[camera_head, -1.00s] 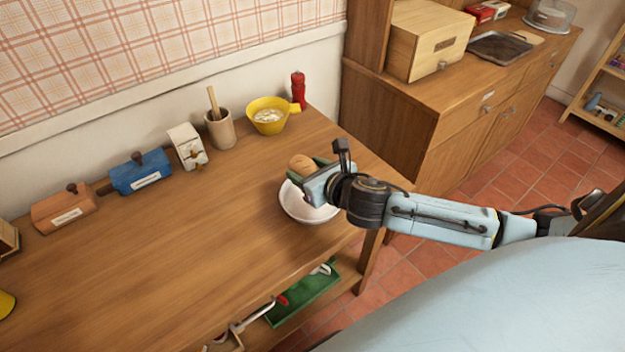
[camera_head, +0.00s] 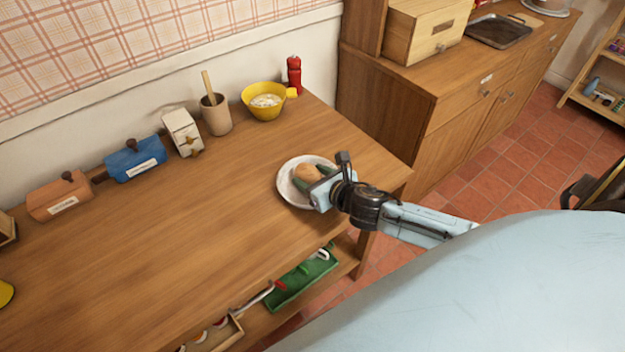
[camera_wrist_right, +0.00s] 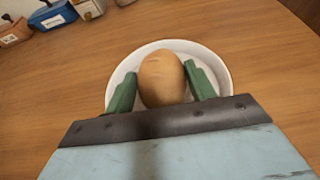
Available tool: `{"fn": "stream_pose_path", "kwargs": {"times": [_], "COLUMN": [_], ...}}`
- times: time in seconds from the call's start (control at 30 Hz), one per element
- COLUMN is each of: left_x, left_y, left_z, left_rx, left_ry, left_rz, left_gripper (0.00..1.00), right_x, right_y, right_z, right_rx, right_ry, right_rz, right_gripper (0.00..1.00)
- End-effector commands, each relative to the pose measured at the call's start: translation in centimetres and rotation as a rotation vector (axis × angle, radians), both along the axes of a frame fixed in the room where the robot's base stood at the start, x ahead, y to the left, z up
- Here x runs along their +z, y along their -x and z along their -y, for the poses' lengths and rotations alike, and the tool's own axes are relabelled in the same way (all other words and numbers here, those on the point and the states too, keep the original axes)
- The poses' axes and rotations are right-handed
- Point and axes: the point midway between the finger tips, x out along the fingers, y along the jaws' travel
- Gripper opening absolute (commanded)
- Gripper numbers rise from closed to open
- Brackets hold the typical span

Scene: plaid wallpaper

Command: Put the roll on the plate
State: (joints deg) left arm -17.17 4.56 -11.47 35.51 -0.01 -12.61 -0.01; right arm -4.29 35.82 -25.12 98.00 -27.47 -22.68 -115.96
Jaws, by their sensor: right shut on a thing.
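The light brown roll (camera_head: 307,173) is between the green fingers of my right gripper (camera_head: 313,178), which is shut on it. The white plate (camera_head: 287,188) lies on the wooden table near its right end, under the roll and gripper. In the right wrist view the roll (camera_wrist_right: 161,79) sits between both fingers, with the plate's rim (camera_wrist_right: 222,68) around and behind it. I cannot tell whether the roll touches the plate. My left gripper is not in view.
A yellow bowl (camera_head: 264,101), a red pepper mill (camera_head: 294,75) and a wooden cup (camera_head: 215,114) stand at the table's back. Blue (camera_head: 135,160) and orange (camera_head: 58,196) boxes are farther left. The table's middle is clear. A wooden cabinet (camera_head: 400,110) stands behind on the right.

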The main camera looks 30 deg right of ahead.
Motion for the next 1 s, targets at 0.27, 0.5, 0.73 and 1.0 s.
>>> {"fn": "stream_pose_path", "kwargs": {"times": [0.27, 0.5, 0.73, 1.0], "left_x": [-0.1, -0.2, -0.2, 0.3], "left_y": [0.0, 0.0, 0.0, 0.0], "left_z": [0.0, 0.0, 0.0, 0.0], "left_rx": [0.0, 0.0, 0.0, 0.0], "left_ry": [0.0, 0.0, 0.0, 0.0], "left_rz": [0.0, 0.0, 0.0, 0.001], "left_gripper": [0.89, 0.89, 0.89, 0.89], "right_x": [-0.3, -0.5, -0.4, 0.4], "right_y": [0.0, 0.0, 0.0, 1.6], "right_z": [0.0, 0.0, 0.0, 0.2], "right_rx": [0.0, 0.0, 0.0, 0.001], "right_ry": [0.0, 0.0, 0.0, 0.001], "right_rz": [0.001, 0.001, 0.001, 0.0], "right_gripper": [0.33, 0.76, 0.77, 0.77]}}
